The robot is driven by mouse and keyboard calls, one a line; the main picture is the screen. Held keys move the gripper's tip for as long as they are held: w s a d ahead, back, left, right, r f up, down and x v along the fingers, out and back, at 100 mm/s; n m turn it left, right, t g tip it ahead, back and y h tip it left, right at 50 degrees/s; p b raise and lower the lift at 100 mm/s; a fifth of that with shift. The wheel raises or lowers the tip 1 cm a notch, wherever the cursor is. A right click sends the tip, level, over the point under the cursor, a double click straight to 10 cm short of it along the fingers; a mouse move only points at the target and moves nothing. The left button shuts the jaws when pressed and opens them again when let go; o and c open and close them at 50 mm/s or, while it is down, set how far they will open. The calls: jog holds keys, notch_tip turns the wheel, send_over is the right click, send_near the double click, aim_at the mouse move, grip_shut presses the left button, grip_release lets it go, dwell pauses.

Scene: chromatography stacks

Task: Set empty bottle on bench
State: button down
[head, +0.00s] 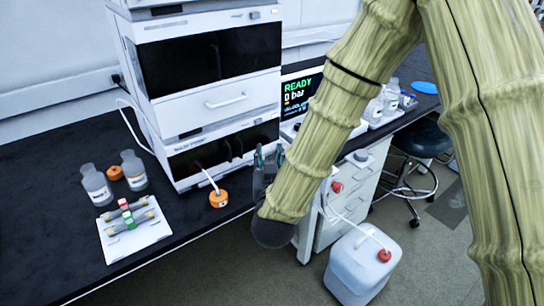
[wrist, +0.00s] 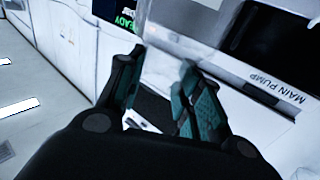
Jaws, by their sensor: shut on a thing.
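My gripper (head: 268,158) is over the front edge of the black bench (head: 60,250), right of the instrument stack, partly hidden by my arm. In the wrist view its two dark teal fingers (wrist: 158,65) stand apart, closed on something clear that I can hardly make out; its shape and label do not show. Two grey, white-labelled bottles, a left one (head: 96,186) and a right one (head: 133,171), stand upright at the left of the bench. An orange cap (head: 115,173) lies between them. Another orange cap with a tube (head: 218,198) sits before the stack.
A white tray (head: 148,238) with capped columns lies at the front left. The instrument stack (head: 215,85) fills the back. A white jug with a red cap (head: 362,265) stands on the floor. More bottles (head: 390,95) stand at the right. Some bare bench lies at front centre and far left.

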jog(key=w+f+p, duration=0.1)
jog(key=w+f, duration=0.1)
jog(key=w, duration=0.4)
jog(key=w+f, duration=0.2)
jog(key=w, duration=0.5)
jog(key=shift+d+f+p, duration=0.35)
jog(key=shift+w+f, duration=0.1)
jog(key=shift+f, duration=0.15)
jog(key=c, duration=1)
grip_release()
jog(key=shift+o, duration=0.2)
jog(key=shift+r, duration=0.1)
jog(key=s, duration=0.4)
jog(key=s+b, duration=0.1)
jog(key=s, duration=0.7)
jog(key=shift+d+r, duration=0.1)
jog(key=shift+d, duration=0.15)
